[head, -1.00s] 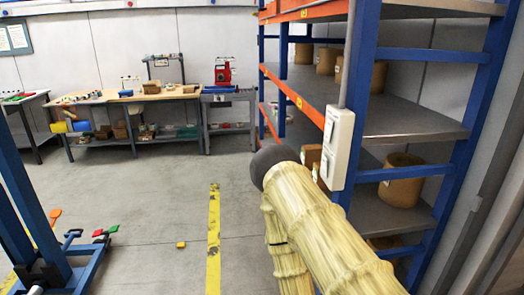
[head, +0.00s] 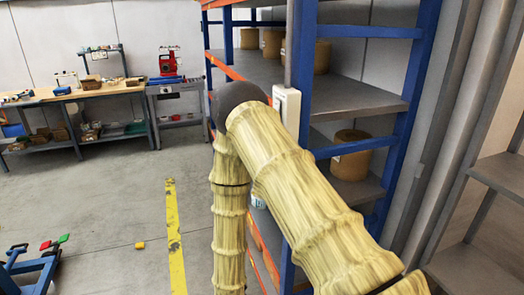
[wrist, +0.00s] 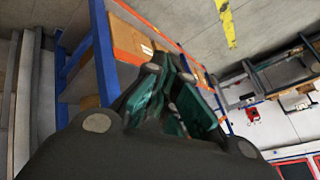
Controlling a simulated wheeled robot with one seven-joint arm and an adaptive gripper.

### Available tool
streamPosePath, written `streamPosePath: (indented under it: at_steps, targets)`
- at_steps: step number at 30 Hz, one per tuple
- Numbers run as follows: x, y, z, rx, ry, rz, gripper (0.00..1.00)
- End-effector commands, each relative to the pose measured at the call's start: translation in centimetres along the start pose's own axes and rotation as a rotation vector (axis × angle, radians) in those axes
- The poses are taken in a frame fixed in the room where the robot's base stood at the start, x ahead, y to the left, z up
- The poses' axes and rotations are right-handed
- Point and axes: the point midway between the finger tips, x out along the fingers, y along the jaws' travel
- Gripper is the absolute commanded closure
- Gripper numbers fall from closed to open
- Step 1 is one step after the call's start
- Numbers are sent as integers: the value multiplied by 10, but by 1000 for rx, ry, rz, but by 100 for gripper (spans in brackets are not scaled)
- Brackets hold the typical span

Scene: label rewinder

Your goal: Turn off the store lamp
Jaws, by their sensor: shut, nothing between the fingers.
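A white switch box (head: 287,106) is on the front blue post of the shelving rack in the head view. My arm covers its lower part, so its rockers and their state cannot be made out. The lamp itself is not identifiable in either view. My gripper (wrist: 173,65) shows in the wrist view as dark and teal fingers, closed with nothing held. It points toward the rack's orange beams and boxes, and its gap to the switch box cannot be judged. In the head view the gripper is hidden behind my arm.
The blue and orange rack (head: 362,97) holds several brown rolls, one being a low roll (head: 351,155). A second grey shelf (head: 500,177) stands at the right. A workbench (head: 70,97) is at the back left. Floor around the yellow line (head: 175,235) is mostly clear.

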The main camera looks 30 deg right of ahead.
Motion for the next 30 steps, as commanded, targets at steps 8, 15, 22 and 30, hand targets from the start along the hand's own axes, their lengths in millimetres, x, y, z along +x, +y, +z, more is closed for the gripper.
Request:
streamPosePath:
  at_steps: [8,15,22,30]
  targets:
    - [-17,-156,-125,920,384,-219,100]
    - [-86,-236,-219,1697,649,-428,100]
    - [-180,-280,-280,2381,900,-607,100]
    - [-277,-305,-310,-2788,-1131,692,100]
